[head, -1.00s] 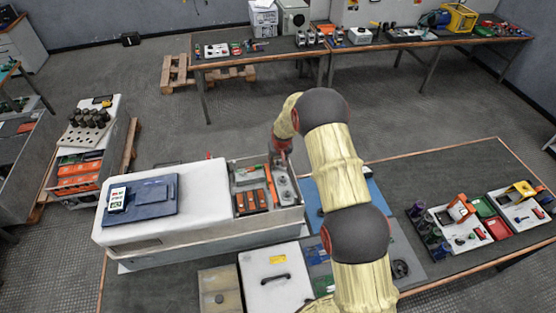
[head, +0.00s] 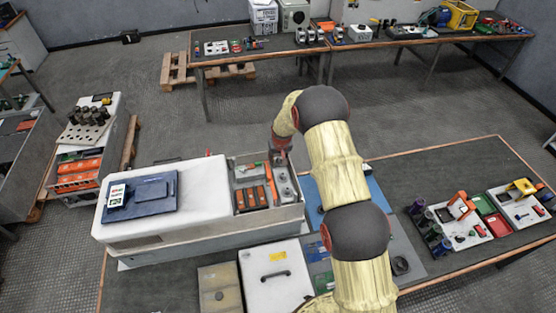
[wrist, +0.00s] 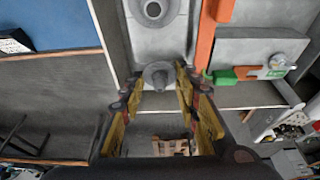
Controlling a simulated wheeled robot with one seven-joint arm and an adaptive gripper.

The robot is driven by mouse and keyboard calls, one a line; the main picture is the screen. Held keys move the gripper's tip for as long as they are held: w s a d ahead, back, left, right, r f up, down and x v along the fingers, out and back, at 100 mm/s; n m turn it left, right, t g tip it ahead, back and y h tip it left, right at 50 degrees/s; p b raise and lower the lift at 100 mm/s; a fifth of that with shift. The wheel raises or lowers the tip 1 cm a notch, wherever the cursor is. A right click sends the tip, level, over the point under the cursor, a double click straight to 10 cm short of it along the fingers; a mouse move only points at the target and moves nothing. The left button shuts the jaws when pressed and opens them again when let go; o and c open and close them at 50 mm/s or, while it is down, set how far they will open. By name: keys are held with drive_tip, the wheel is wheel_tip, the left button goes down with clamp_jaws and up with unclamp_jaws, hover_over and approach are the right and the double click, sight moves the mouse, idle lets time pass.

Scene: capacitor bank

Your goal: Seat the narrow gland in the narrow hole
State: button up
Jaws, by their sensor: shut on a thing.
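My gripper (wrist: 160,82) is shut on a small grey round part, which I take to be the narrow gland (wrist: 158,73). The gland sits between the yellow-and-black fingertips, over a light grey plate (wrist: 168,42) in the open cabinet. Its lower end and any hole under it are hidden, so I cannot tell whether it is seated. A grey ringed round fitting (wrist: 153,9) shows farther up the same plate. In the head view my gripper (head: 281,158) is at the far right corner of the cabinet (head: 190,235), partly hidden by its own wrist.
An orange bar (wrist: 207,40) stands close to the right of the gland, with a green clip (wrist: 224,77) beside it. The cabinet's grey wall (wrist: 108,40) is close on the left. A blue mat (head: 375,196) lies right of the cabinet.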

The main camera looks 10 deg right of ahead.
drive_tip(key=shift+s+f, duration=0.1)
drive_tip(key=shift+f, duration=0.05)
drive_tip(key=o, duration=0.9)
drive_tip(key=shift+f, duration=0.15)
drive_tip(key=shift+r, duration=0.6)
drive_tip(key=v, duration=1.1)
drive_tip(key=shift+s, duration=0.1)
drive_tip(key=shift+f, duration=0.1)
